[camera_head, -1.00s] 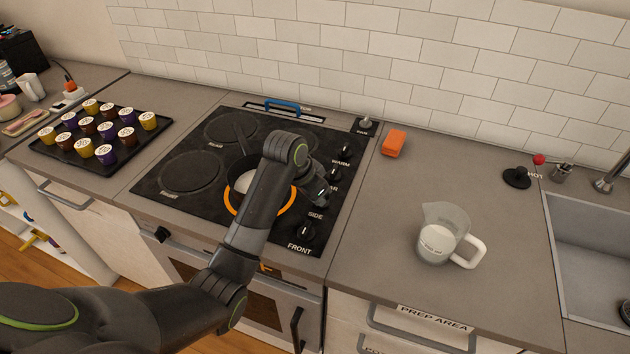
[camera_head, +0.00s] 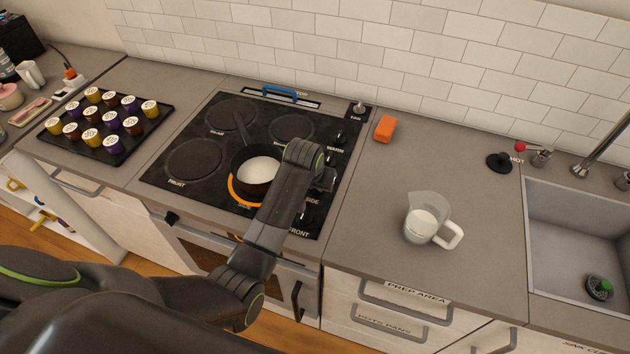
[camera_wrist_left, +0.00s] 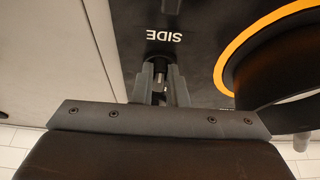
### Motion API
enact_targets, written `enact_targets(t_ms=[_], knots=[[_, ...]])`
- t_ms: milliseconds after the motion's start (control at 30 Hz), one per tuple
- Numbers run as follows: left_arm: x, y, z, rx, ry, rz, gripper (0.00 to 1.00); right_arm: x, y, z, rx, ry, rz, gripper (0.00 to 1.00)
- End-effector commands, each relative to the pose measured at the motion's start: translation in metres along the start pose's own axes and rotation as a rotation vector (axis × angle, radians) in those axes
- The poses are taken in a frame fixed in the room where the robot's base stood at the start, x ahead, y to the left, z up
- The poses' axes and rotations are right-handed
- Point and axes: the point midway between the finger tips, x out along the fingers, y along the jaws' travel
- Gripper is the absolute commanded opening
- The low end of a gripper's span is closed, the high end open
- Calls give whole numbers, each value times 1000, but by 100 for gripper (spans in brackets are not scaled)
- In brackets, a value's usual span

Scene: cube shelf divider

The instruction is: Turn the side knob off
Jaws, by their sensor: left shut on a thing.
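The side knob (camera_wrist_left: 160,68) is a dark knob beside the white SIDE label (camera_wrist_left: 165,36) in the left wrist view. My left gripper (camera_wrist_left: 161,78) is shut on it, with one finger on each side. In the head view my left gripper (camera_head: 325,182) is over the knob column at the right of the black stove (camera_head: 215,135), and it mostly hides the side knob. The lower right burner ring (camera_head: 233,192) glows orange under a dark pot (camera_head: 240,160) with white contents. The knob's pointer direction cannot be told. My right gripper is not in view.
The front knob (camera_head: 303,217) is just below my gripper, and the warm knob (camera_head: 338,138) is above it. A measuring jug (camera_head: 418,228) and an orange block (camera_head: 385,128) stand on the right counter. A tray of cups (camera_head: 70,150) is at left.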

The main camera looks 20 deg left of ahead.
Motion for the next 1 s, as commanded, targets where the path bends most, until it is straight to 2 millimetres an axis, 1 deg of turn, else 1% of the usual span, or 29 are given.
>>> enact_targets(t_ms=[333,367,500,833,933,1000], knots=[[0,0,0,-4,1,-1,0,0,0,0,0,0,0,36],[0,0,0,-4,1,-1,17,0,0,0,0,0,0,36],[0,0,0,-4,1,0,35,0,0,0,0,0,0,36],[-2,0,0,-3,1,0,35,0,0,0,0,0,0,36],[-8,0,-1,-3,3,0,35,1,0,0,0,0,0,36],[-16,0,-1,-3,5,0,35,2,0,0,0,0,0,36]])
